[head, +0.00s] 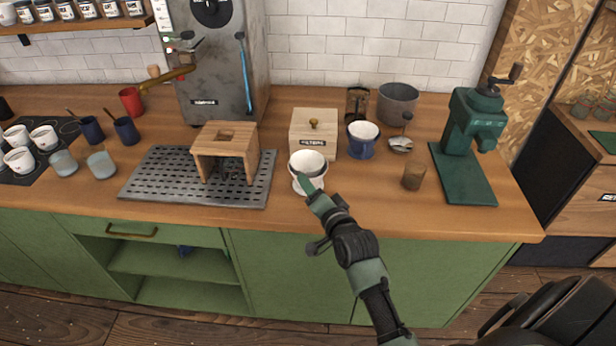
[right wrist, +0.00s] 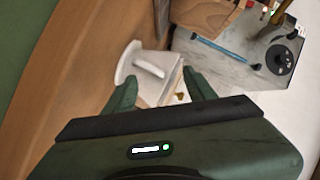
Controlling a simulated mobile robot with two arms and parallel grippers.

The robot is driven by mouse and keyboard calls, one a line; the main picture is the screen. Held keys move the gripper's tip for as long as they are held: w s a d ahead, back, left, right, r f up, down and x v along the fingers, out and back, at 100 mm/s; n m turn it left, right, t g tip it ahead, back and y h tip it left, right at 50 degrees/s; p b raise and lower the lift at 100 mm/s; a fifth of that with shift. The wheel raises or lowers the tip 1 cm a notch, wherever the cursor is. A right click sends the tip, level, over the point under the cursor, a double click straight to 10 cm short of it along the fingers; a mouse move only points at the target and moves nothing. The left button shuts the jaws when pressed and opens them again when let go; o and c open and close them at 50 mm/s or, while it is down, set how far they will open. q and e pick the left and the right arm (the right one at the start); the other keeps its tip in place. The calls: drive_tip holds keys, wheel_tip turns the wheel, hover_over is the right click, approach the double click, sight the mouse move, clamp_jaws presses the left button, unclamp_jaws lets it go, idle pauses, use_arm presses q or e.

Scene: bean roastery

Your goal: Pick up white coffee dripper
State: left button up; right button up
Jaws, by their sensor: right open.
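The white coffee dripper (head: 309,160) stands upright on the wooden counter near its front edge, in front of the filter box. My right gripper (head: 311,190) is at its near side in the head view and covers part of its base. In the right wrist view the dripper (right wrist: 135,62) shows its round base and handle, just beyond the open fingers (right wrist: 158,92) and toward the left one. Nothing is held between the fingers. Whether a finger touches the dripper I cannot tell. My left gripper is in neither view.
The wooden filter box (head: 325,124) stands close behind the dripper. A wooden stand (head: 210,136) on a perforated metal tray (head: 145,187) is at left. The counter's front strip is clear.

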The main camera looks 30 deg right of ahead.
drive_tip(key=shift+x, duration=0.8)
drive_tip(key=c, duration=1.1)
drive_tip(key=shift+s, duration=0.1)
clamp_jaws()
